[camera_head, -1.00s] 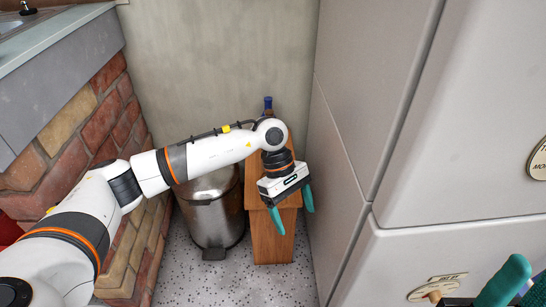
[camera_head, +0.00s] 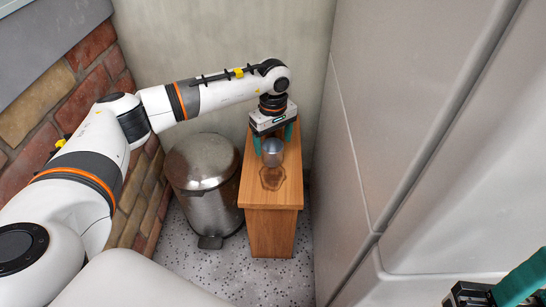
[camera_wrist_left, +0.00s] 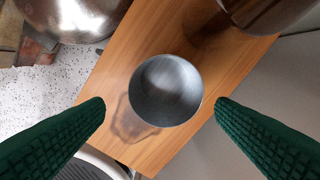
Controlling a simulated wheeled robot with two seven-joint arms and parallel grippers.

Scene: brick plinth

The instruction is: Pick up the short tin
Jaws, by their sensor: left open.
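The short tin (camera_head: 272,152) is a small grey metal cylinder on the wooden cabinet top. In the left wrist view the tin (camera_wrist_left: 165,90) shows as a round grey top, roughly centred between my fingers. My left gripper (camera_head: 273,142) points down over the cabinet, its teal fingers open on either side of the tin. In the left wrist view the open fingertips (camera_wrist_left: 161,106) show gaps to the tin on both sides. My right gripper (camera_head: 510,288) is partly in view at the lower right corner, far from the tin; its jaw opening is unclear.
The wooden cabinet (camera_head: 270,222) is narrow, with a dark stain on top. A larger shiny container (camera_wrist_left: 264,14) stands near the tin. A steel bin (camera_head: 205,185) stands left of the cabinet, the pale tall panels (camera_head: 400,130) close on its right. Brick wall lies left.

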